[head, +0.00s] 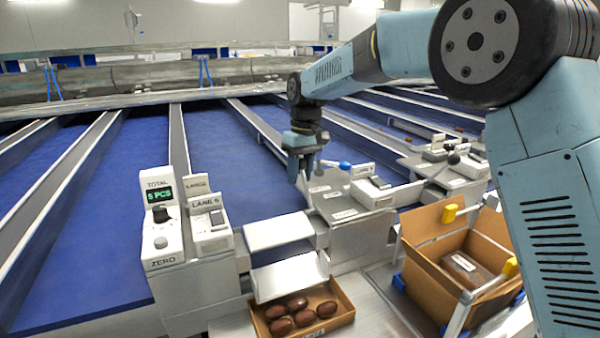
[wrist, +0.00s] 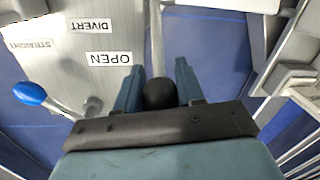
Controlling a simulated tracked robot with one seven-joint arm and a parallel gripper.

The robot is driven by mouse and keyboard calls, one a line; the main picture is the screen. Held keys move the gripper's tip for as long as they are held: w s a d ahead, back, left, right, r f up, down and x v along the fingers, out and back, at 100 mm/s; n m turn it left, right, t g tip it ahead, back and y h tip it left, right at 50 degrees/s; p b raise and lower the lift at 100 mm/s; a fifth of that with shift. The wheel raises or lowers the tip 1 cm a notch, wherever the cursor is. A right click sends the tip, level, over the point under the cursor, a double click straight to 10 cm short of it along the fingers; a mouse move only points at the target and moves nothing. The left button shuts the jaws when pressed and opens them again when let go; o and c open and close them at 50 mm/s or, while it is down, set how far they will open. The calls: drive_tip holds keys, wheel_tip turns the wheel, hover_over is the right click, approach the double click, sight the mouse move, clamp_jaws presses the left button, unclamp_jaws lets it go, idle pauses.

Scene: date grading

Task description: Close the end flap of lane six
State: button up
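The lane six control box (head: 208,222), labelled LANE 6, stands left of centre in the head view. Pale flap-like plates (head: 280,231) sit right of it, by the chute; I cannot tell which is the end flap. My gripper (head: 301,176) hangs pointing down over a grey housing (head: 338,204). In the wrist view, my gripper's fingers (wrist: 158,66) stand apart on either side of a black round knob (wrist: 160,93). No firm grip on the knob shows. The OPEN label (wrist: 109,58) is beside the left finger, with DIVERT and STRAIGHT labels farther off.
A blue-knobbed lever (wrist: 30,93) stands left of my gripper; it also shows in the head view (head: 344,165). A small carton (head: 343,316) with several dates sits below the chute. A larger open carton (head: 425,262) stands right. Blue lanes with grey dividers run behind.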

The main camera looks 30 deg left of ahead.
clamp_jaws()
drive_tip(key=shift+d, duration=0.1)
